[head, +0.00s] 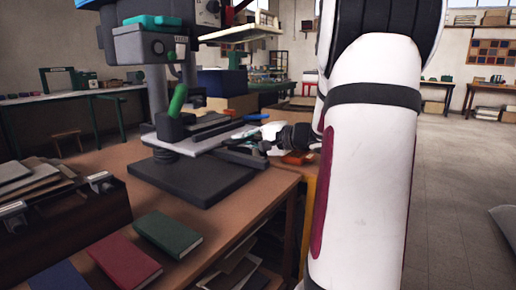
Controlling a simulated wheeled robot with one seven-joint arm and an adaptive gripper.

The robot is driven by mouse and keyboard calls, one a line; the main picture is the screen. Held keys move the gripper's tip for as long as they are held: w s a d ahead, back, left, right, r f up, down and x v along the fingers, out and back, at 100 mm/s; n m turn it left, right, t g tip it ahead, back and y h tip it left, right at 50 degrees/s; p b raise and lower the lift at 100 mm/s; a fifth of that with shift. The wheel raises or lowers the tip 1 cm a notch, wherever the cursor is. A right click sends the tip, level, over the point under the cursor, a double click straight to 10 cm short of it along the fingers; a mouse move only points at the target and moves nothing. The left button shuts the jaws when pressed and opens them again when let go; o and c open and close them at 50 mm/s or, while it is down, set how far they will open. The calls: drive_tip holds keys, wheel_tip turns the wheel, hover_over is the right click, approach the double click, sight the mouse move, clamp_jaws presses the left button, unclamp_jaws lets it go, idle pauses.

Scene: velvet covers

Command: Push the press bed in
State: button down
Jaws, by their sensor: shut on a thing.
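The press (160,45) stands on the brown worktable, with a dark head, a grey column and a wide dark base plate (195,178). Its press bed (200,141) is a flat grey plate above the base, reaching out to the right toward my gripper. My gripper (262,147) is at the right end of the bed, low over the table. It is shut on what looks like the bed's right end. The fingertips are small and dark here, so the exact contact is hard to see.
A green book (168,235) and a red book (124,262) lie on the table in front. A dark box of sheets (60,215) stands at left. A small orange thing (297,158) lies by my gripper. My white arm covers the right middle. Open floor (455,170) lies at right.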

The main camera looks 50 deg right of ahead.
drive_tip(key=shift+w, duration=0.6)
drive_tip(key=c, duration=1.7)
unclamp_jaws()
drive_tip(key=shift+o, duration=0.2)
drive_tip(key=shift+s, duration=0.15)
drive_tip(key=a+v, duration=0.1)
drive_tip(key=v, duration=1)
drive_tip(key=shift+s+d, duration=0.4)
drive_tip(key=shift+d, duration=0.05)
drive_tip(key=shift+r, duration=0.1)
